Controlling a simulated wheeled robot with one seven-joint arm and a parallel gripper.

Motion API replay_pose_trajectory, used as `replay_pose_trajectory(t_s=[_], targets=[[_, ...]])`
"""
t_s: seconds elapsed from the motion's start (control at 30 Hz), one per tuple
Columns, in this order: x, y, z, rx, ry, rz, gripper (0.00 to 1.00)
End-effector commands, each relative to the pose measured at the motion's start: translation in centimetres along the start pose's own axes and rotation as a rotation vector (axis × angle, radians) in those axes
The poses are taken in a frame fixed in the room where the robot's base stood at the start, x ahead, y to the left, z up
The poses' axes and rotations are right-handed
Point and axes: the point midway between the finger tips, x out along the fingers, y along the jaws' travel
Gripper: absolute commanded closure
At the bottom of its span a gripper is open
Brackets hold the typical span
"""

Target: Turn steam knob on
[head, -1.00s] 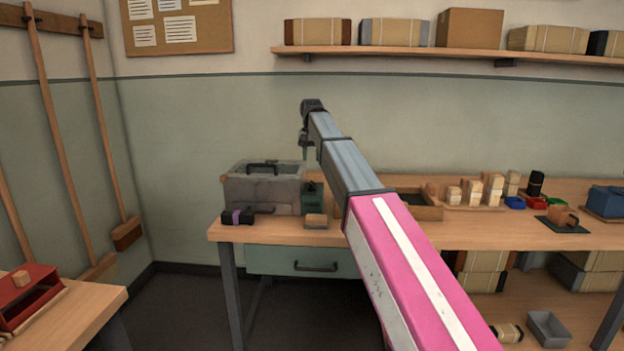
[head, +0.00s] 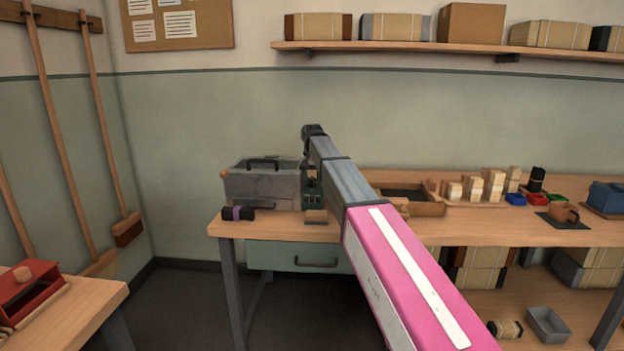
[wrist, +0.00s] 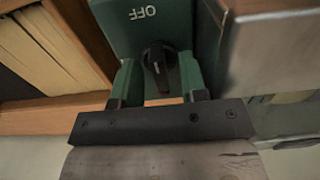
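The steam knob (wrist: 158,62) is black, with a reddish-orange mark, on a dark green box (wrist: 140,18) lettered OFF, which reads upside down in the wrist view. My gripper (wrist: 159,72) has its two green fingers apart, one on either side of the knob. Gaps show between the fingers and the knob, and I see no clear contact. In the head view my gripper (head: 312,180) is low in front of the green box (head: 313,198), beside the grey steam chest (head: 262,188). The knob itself cannot be made out there.
A small wooden block (head: 316,217) and a dark roll with a purple band (head: 238,213) lie near the bench (head: 275,230) front. A wooden tray (head: 425,209) stands right of the green box. Wooden pieces and small coloured trays sit farther right.

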Motion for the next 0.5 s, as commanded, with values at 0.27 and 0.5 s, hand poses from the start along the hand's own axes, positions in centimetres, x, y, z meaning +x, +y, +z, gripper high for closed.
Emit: replay_pose_trajectory(t_s=[0.27,0.5], targets=[[-0.02,0.0,-0.01,0.0,0.0,0.0,0.9],[-0.03,-0.01,-0.01,-0.002,0.0,0.0,1.0]])
